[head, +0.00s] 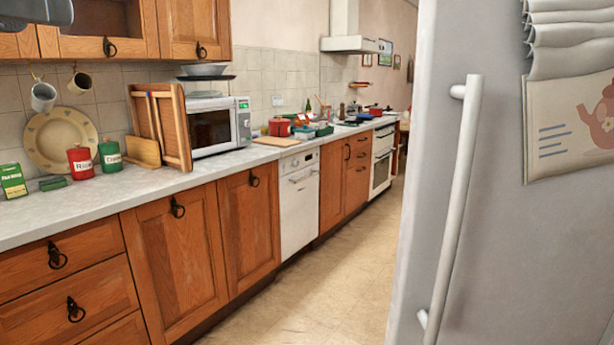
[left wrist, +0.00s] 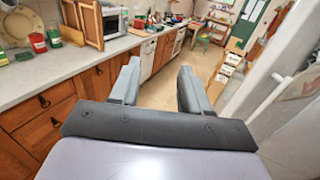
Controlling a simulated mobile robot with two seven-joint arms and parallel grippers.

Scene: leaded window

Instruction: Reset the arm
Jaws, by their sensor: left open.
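My left gripper (left wrist: 156,82) shows in the left wrist view, with its two dark grey fingers apart and nothing between them. It is held in the air in front of the wooden cabinets, with the floor and counter beyond it. In the head view only a dark grey piece of my left arm or gripper (head: 36,10) shows at the top left corner, and its fingers cannot be made out there. My right gripper is in neither view.
A fridge (head: 440,120) with a long handle (head: 456,205) stands close on the right. A counter (head: 95,199) with a microwave (head: 212,127), red tin (head: 80,163) and green tin (head: 110,157) runs along the left. The floor (head: 320,270) between is clear.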

